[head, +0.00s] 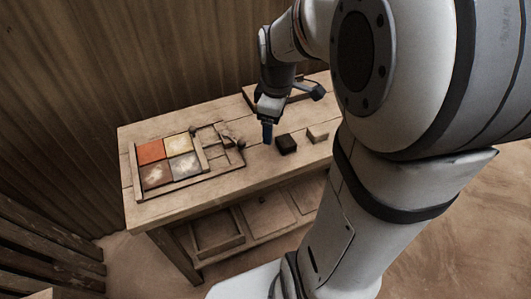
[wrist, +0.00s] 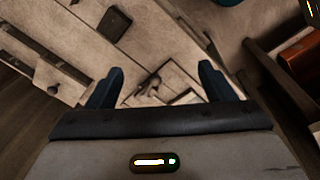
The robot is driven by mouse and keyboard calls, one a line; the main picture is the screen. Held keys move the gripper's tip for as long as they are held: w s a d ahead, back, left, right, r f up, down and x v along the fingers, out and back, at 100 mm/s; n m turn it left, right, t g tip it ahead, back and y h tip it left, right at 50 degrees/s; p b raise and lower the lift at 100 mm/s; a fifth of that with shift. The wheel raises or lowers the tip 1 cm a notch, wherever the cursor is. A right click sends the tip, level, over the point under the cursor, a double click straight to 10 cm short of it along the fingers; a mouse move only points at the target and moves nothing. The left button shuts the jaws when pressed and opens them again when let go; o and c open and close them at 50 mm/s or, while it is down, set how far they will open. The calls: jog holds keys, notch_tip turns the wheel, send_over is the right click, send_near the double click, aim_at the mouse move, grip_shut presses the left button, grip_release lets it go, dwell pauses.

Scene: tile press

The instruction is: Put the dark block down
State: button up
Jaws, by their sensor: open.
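The dark block (head: 286,143) sits on the wooden table (head: 215,208), to the right of my gripper (head: 267,133) in the head view. In the wrist view the dark block (wrist: 114,23) lies flat on the table near the top, beyond my fingertips and apart from them. My gripper (wrist: 160,80) is open, with its two blue fingers spread and nothing between them. It hangs just above the table. Whether the fingertips touch the table I cannot tell.
A wooden frame (head: 133,172) on the table's left holds orange, yellow and brownish tiles (head: 151,149). Beside it are small compartments with a dark little object (head: 228,134). A light wooden block (head: 318,134) stands right of the dark block. A shelf (head: 265,218) lies below.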

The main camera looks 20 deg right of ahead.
jog(key=s+a+r+m+t, duration=0.1)
jog(key=s+a+m, duration=0.6)
jog(key=s+m, duration=0.2)
jog(key=shift+s+r+m, duration=0.4)
jog(key=shift+s, duration=0.65)
